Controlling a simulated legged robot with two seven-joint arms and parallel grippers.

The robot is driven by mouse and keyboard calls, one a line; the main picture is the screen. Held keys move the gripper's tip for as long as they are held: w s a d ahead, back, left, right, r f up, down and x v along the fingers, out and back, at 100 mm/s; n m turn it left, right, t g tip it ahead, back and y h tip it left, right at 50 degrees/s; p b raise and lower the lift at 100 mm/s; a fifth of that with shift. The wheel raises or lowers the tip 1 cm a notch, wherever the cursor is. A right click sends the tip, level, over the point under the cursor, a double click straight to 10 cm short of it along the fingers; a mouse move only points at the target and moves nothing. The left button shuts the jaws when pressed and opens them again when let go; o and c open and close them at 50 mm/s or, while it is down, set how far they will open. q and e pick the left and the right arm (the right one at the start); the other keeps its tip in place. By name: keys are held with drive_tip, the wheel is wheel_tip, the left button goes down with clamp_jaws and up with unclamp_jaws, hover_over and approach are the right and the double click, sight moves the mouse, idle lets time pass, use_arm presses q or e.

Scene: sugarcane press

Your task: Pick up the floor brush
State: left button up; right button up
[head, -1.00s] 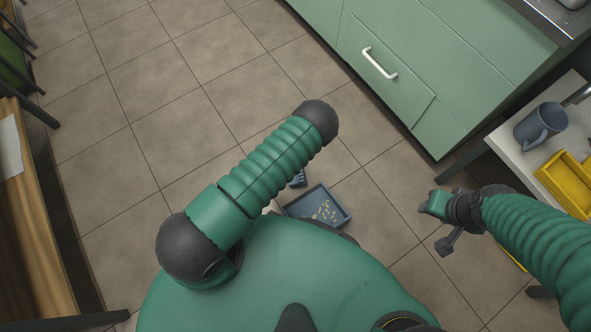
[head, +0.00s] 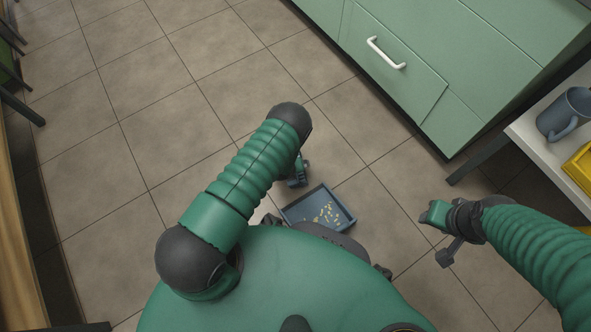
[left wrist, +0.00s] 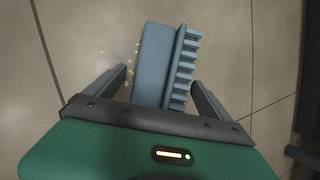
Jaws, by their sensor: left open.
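The floor brush (left wrist: 154,62) is blue-grey with a row of bristles along its right side in the left wrist view. It lies between the two fingers of my open left gripper (left wrist: 160,88), with a gap on each side; its near end is hidden behind the gripper body. In the head view, my left gripper (head: 299,170) is mostly hidden by its own arm, and only a small part of the brush (head: 297,183) shows beside it. My right gripper (head: 432,213) is over the floor at the right, away from the brush; its jaw opening is unclear.
A blue dustpan (head: 340,228) with yellow crumbs lies on the tiled floor just right of the brush. Green cabinets (head: 400,85) stand at the upper right. A side table (head: 545,160) with a mug (head: 562,113) and a yellow tray (head: 580,168) is at the right. Floor at the upper left is clear.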

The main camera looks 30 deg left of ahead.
use_arm(q)
drive_tip(key=shift+r, duration=0.1)
drive_tip(key=c, duration=1.9)
drive_tip(key=shift+o, duration=0.2)
drive_tip(key=shift+r, duration=0.1)
